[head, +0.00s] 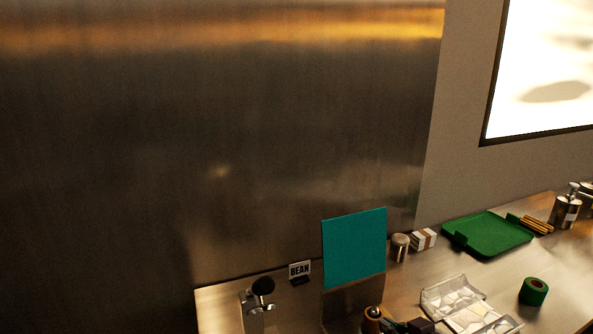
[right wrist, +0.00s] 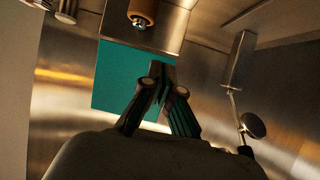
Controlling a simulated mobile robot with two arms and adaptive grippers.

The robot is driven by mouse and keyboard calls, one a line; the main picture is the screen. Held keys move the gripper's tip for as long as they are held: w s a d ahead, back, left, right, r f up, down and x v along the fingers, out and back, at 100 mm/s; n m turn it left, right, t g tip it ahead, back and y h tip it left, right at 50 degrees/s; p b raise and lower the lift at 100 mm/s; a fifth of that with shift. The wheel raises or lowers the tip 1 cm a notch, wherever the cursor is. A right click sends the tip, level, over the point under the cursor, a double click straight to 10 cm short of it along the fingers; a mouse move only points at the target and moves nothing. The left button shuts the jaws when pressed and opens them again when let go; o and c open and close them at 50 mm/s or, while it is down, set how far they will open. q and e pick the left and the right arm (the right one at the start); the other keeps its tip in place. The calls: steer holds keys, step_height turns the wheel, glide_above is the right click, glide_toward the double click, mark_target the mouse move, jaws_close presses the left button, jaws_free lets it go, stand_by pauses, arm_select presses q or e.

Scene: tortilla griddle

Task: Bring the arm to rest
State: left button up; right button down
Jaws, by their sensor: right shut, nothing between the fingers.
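My right gripper (right wrist: 158,82) is in the middle of the right wrist view. Its two dark fingers come together at the tips, and nothing is between them. A teal panel (right wrist: 117,77) lies behind it in that view. In the head view, only dark parts that look like my right gripper (head: 418,325) show at the bottom edge, below and right of the teal panel (head: 354,248). Most of the arm is out of frame there. My left gripper is in neither view.
A brown-ended cylinder (right wrist: 142,14) is near the fingertips in the wrist view. The counter bears a black-knobbed fixture (head: 262,287), a BEAN sign (head: 300,269), a metal canister (head: 400,247), a green tray (head: 490,235), a pale faceted tray (head: 445,297) and a green roll (head: 534,291). A metal wall stands behind.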

steer(key=s+f+g, duration=0.1)
steer(key=s+f, duration=0.2)
steer(key=s, duration=0.1)
steer(key=s+f+g+h, duration=0.1)
steer(key=s+f, duration=0.3)
steer(key=s, duration=0.1)
steer(key=s+f+g, duration=0.2)
steer(key=s+f, duration=0.2)
steer(key=shift+s+a+m+h, duration=0.15)
steer(key=shift+a+m+h, duration=0.15)
steer(key=shift+h, duration=0.1)
steer(key=s+d+f+m+g+h, duration=0.1)
steer(key=s+f+g, duration=0.15)
steer(key=s, duration=0.55)
steer(key=s+f+g+h, duration=0.1)
steer(key=s+f+g, duration=0.15)
steer(key=s, duration=0.45)
step_height(320, 180, down, 26)
steer(key=b, duration=0.2)
steer(key=s+d+f+g+b, duration=0.2)
steer(key=s+d+f, duration=0.1)
steer(key=s+f, duration=1.4)
step_height(320, 180, down, 4)
steer(key=shift+s+r, duration=0.1)
steer(key=shift+s, duration=0.1)
